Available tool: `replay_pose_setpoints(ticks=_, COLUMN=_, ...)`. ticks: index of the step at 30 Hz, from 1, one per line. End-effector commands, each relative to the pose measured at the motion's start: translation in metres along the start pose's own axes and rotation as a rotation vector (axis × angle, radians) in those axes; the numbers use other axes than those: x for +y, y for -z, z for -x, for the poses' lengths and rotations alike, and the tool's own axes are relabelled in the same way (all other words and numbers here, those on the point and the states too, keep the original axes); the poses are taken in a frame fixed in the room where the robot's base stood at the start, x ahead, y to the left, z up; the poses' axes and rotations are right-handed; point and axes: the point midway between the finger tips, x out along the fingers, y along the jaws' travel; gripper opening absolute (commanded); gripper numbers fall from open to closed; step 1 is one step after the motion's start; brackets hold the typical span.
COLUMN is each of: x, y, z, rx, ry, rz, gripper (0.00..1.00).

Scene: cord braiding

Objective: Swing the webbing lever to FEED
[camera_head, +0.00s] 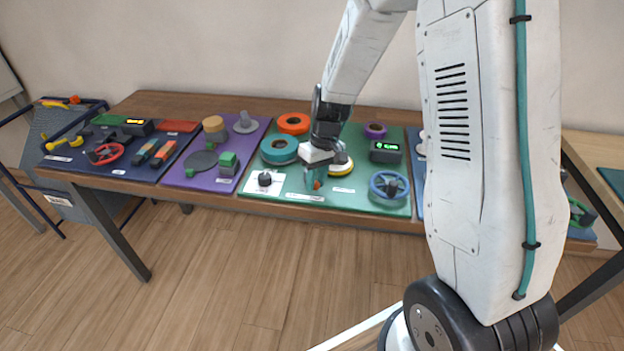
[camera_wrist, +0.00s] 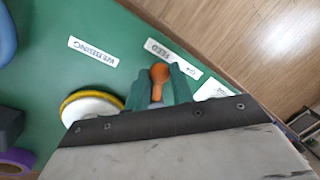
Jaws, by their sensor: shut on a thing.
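The webbing lever shows as an orange knob (camera_wrist: 159,73) in the wrist view, between the two teal fingers of my gripper (camera_wrist: 162,84). My gripper is shut on it. The FEED label (camera_wrist: 172,57) lies right beside the knob, and the WEBBING label (camera_wrist: 93,52) lies farther left. The lever's shaft and pivot are hidden by my gripper. In the head view my gripper (camera_head: 316,180) is low over the front of the green mat (camera_head: 350,204), with the orange knob (camera_head: 317,185) at its tips.
A yellow-rimmed white disc (camera_wrist: 91,107) sits close beside my gripper. A blue handwheel (camera_head: 389,185) stands to the right and a white plate with a black knob (camera_head: 264,183) to the left. Teal (camera_head: 279,150), orange (camera_head: 293,124) and purple (camera_head: 375,131) rolls are on the mat.

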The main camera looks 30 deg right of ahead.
Motion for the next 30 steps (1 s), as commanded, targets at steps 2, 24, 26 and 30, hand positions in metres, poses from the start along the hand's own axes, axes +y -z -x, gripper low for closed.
replay_pose_setpoints(ticks=2, x=0.0022, y=0.0003, z=0.0011, rx=-0.004, ry=-0.001, rz=0.03, gripper=0.01)
replay_pose_setpoints(ticks=24, x=0.006, y=-0.0002, z=0.002, rx=-0.016, ry=-0.002, rz=0.098, gripper=0.32)
replay_pose_setpoints(ticks=26, x=0.0059, y=-0.0003, z=0.0019, rx=-0.016, ry=-0.002, rz=0.098, gripper=0.44)
replay_pose_setpoints(ticks=30, x=0.0052, y=-0.0005, z=0.0015, rx=-0.018, ry=-0.001, rz=0.098, gripper=0.44)
